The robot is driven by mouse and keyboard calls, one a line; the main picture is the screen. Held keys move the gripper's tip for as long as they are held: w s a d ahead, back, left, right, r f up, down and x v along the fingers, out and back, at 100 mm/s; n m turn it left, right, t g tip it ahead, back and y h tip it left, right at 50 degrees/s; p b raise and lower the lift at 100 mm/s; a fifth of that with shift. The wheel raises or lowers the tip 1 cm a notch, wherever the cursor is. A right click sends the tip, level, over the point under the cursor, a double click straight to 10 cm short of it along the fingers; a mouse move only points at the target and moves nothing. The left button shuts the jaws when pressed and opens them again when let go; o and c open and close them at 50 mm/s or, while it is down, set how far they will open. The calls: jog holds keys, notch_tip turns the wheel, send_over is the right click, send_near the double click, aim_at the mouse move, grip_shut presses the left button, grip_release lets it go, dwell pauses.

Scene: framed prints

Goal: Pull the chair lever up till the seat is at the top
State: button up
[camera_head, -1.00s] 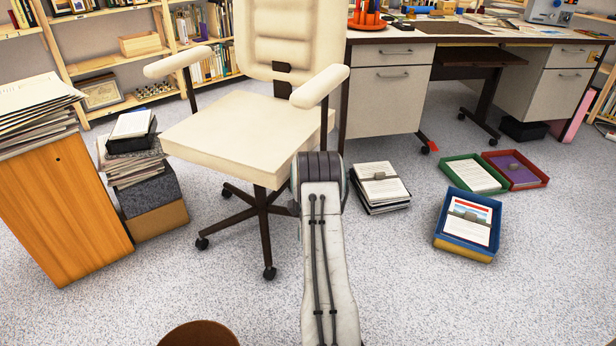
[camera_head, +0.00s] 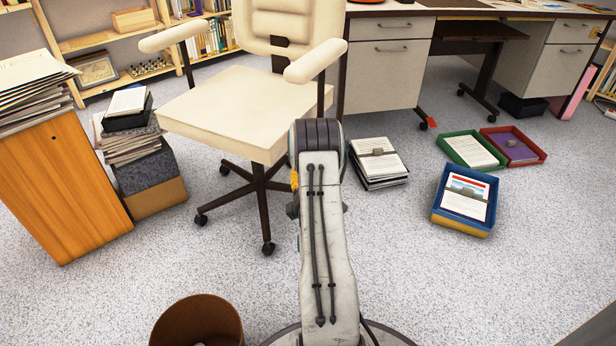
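The cream office chair (camera_head: 235,100) stands left of centre, with its seat on a dark column and a dark wheeled base. Its seat is a little above the middle of the column's visible height range that I can judge; the exact level is unclear. I cannot make out the lever, as my arm covers the area under the seat's right side. A small yellow piece (camera_head: 294,181) shows at my arm's left edge; I cannot tell what it belongs to. My gripper is hidden beyond my arm.
A brown round bin (camera_head: 197,322) stands at the bottom left. A wooden cabinet (camera_head: 62,190) and stacked papers are at the left. Papers (camera_head: 378,160) and a blue tray (camera_head: 465,200) lie on the floor right of my arm. The desk (camera_head: 387,80) stands behind; carpet is clear at lower right.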

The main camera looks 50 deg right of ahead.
jog(key=shift+s+a, duration=0.45)
dwell(0.6)
